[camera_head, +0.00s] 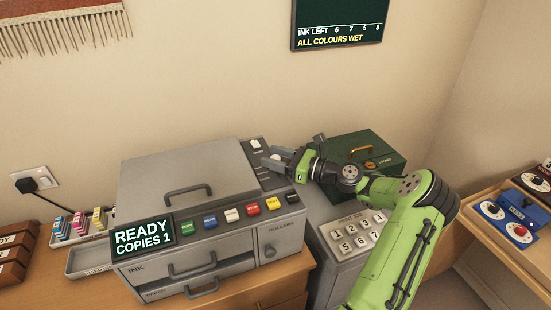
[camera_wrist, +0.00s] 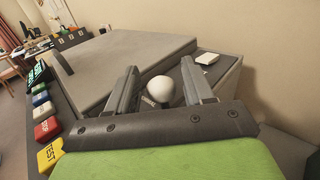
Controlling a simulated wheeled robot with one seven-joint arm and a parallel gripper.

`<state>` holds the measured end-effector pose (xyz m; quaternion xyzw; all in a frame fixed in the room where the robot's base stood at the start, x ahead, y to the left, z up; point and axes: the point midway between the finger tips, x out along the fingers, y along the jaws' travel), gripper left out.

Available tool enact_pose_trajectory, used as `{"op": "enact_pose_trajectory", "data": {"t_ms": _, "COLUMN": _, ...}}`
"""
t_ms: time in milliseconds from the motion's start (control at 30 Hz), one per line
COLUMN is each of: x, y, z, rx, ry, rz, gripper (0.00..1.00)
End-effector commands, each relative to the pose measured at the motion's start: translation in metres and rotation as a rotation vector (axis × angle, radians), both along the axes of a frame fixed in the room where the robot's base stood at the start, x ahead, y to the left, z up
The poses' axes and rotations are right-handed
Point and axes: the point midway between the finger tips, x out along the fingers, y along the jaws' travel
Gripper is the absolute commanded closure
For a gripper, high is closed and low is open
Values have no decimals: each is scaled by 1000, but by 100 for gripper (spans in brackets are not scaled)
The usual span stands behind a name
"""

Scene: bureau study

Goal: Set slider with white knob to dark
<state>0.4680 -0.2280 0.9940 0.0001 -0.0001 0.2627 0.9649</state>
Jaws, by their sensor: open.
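The slider's white knob (camera_wrist: 160,88) shows in the wrist view as a round white ball between my two open fingers. I cannot tell whether the fingers touch it. In the head view my gripper (camera_head: 271,157) is at the right-hand top strip of the grey copier (camera_head: 190,165), and its fingers are apart. It also shows in the wrist view (camera_wrist: 165,85). The slider's track and its end markings are hidden or too small to read. A white switch (camera_head: 256,144) sits on the same strip, farther back; it also shows in the wrist view (camera_wrist: 207,58).
Several coloured buttons (camera_head: 230,214) line the copier's front, beside a display (camera_head: 143,237) reading READY COPIES 1. A grey cabinet with a number keypad (camera_head: 357,232) and a dark green box (camera_head: 365,150) stand at the right, close to my arm. The wall is behind.

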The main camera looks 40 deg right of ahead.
Motion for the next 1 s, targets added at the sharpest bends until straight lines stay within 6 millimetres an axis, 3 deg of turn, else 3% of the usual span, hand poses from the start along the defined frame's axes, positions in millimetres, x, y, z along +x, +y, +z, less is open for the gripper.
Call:
{"op": "enact_pose_trajectory", "data": {"t_ms": 67, "x": 0, "y": 0, "z": 0, "rx": 0, "ry": 0, "rz": 0, "gripper": 51}}
{"op": "enact_pose_trajectory", "data": {"t_ms": 400, "x": 0, "y": 0, "z": 1, "rx": 0, "ry": -2, "rz": 0, "gripper": 100}}
{"op": "enact_pose_trajectory", "data": {"t_ms": 633, "x": 2, "y": -1, "z": 3, "rx": 0, "ry": -7, "rz": 0, "gripper": 100}}
{"op": "enact_pose_trajectory", "data": {"t_ms": 1000, "x": 29, "y": -8, "z": 6, "rx": -1, "ry": -12, "rz": -2, "gripper": 100}}
